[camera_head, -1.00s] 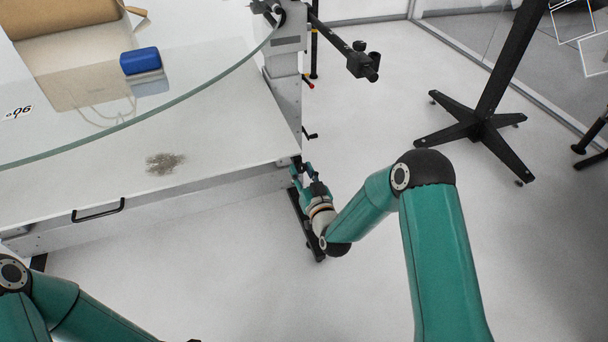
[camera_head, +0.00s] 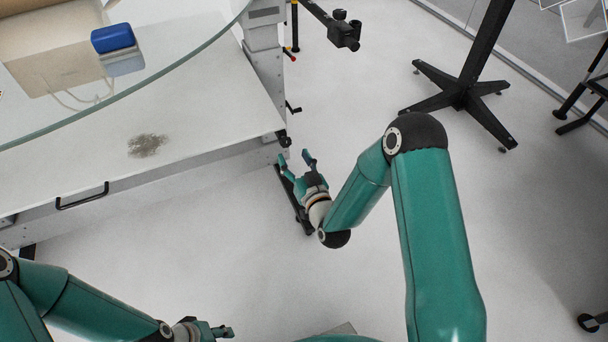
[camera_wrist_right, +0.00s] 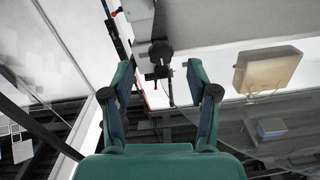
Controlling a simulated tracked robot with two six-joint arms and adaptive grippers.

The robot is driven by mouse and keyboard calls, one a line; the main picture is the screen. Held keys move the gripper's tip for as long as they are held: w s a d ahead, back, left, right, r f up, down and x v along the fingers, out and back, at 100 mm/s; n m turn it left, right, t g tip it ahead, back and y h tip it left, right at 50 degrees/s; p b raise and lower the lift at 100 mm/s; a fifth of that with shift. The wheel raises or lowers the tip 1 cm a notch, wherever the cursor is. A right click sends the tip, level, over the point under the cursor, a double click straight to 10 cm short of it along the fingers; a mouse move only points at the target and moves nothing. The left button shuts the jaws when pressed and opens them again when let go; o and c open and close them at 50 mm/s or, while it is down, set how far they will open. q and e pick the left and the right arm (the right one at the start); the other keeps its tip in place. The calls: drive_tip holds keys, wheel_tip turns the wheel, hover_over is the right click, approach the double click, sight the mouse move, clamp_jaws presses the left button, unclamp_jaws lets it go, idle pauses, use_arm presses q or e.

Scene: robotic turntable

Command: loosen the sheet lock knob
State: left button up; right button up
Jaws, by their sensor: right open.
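My right gripper (camera_head: 296,158) is open and empty beside the corner of the white table, with its fingers pointing up. A small black knob (camera_head: 283,137) sits on the table's corner just beyond the fingertips; I cannot be sure it is the sheet lock knob. In the right wrist view, the open gripper (camera_wrist_right: 158,68) has a dark knob-like part (camera_wrist_right: 160,52) beyond and between its fingertips, apart from them. My left gripper (camera_head: 220,331) is low in the head view, far from the table corner; its finger opening is unclear.
The white table (camera_head: 70,160) has a glass disc (camera_head: 175,65) above it, carrying a blue block (camera_head: 113,38) and a cardboard box (camera_head: 45,15). A black bracket arm (camera_head: 335,28) juts out at the back. A black stand (camera_head: 462,92) is at right. Floor between is clear.

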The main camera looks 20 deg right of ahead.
drive_tip(key=s, duration=0.6)
drive_tip(key=shift+s+d, duration=0.15)
drive_tip(key=shift+s, duration=0.2)
drive_tip(key=shift+r, duration=0.1)
drive_tip(key=s+a+f+g+y, duration=0.1)
drive_tip(key=s+a+f+g, duration=0.1)
drive_tip(key=s+f+g, duration=0.45)
drive_tip(key=s+a+f+g+y, duration=0.1)
drive_tip(key=s+a+f+g, duration=0.15)
drive_tip(key=f, duration=0.65)
drive_tip(key=s+a+f+g+y, duration=0.1)
drive_tip(key=s+f+g, duration=0.1)
drive_tip(key=s+g, duration=0.35)
drive_tip(key=s+a+f+g, duration=0.2)
drive_tip(key=s+g, duration=0.1)
drive_tip(key=s, duration=0.6)
wheel_tip(320, 180, up, 21)
drive_tip(key=p, duration=2.1)
drive_tip(key=shift+w+d+m, duration=0.25)
drive_tip(key=shift+d+m, duration=0.05)
